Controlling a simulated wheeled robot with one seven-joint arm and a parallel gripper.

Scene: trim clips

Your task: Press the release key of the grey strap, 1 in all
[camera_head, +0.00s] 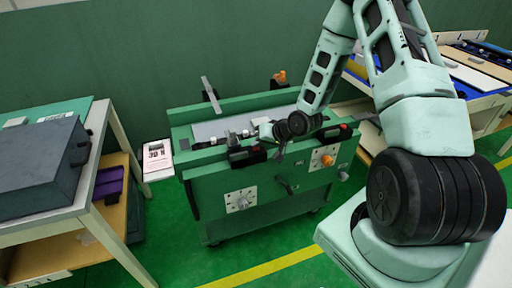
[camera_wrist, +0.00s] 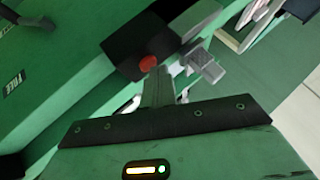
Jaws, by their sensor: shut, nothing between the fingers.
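A black block with a round red button (camera_wrist: 148,63) is in the upper middle of the wrist view. A short grey ribbed piece (camera_wrist: 207,66) lies just right of it; I cannot tell whether it belongs to the grey strap. My gripper (camera_wrist: 158,82) is shut and empty, its tips close to the red button; contact cannot be told. A flat grey bar (camera_head: 211,94) stands tilted at the back left.
Another black block with a red top (camera_head: 345,128) sits on the bench's right. Knobs, one orange (camera_head: 327,160), stick out of the front. A table with a dark grey box (camera_head: 40,165) stands left, another table (camera_head: 475,75) right. Green floor is clear in front.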

